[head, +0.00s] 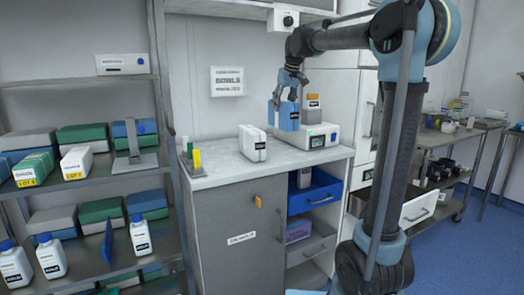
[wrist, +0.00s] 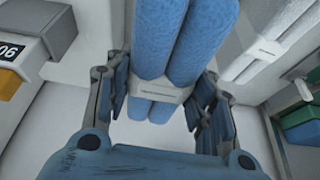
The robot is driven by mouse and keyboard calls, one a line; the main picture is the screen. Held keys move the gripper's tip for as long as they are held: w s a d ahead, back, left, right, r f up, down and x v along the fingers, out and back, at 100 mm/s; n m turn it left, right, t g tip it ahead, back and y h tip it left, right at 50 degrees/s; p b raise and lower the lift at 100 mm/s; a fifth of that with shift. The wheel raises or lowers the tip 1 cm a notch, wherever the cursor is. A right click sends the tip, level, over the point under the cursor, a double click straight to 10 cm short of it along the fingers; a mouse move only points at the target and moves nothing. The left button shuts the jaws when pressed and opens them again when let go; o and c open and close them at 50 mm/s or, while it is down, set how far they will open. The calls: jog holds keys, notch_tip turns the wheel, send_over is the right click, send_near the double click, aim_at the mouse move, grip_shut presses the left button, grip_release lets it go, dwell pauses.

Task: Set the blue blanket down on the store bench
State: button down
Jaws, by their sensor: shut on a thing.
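The blue blanket (head: 285,117) is a folded bundle with a pale band around it, which shows in the wrist view (wrist: 155,112). My gripper (head: 290,92) is shut on it from above, with one finger on each side in the wrist view (wrist: 163,108). The blanket is upright over the white-topped store bench (head: 225,170), between a white bundle and a white device. I cannot tell whether its bottom touches the bench top.
The white banded bundle (head: 252,143) stands on the bench to the left. Small coloured items (head: 192,157) stand at the left end. The front of the bench top is clear.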

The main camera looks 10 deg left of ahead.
aim_at(281, 126)
jog(key=f, duration=0.3)
jog(key=a+f, duration=0.1)
jog(key=f, duration=0.1)
jog(key=shift+s, duration=0.1)
jog(key=shift+d+f, duration=0.1)
jog(key=shift+f, duration=2.45)
jog(key=c, duration=0.7)
grip_release()
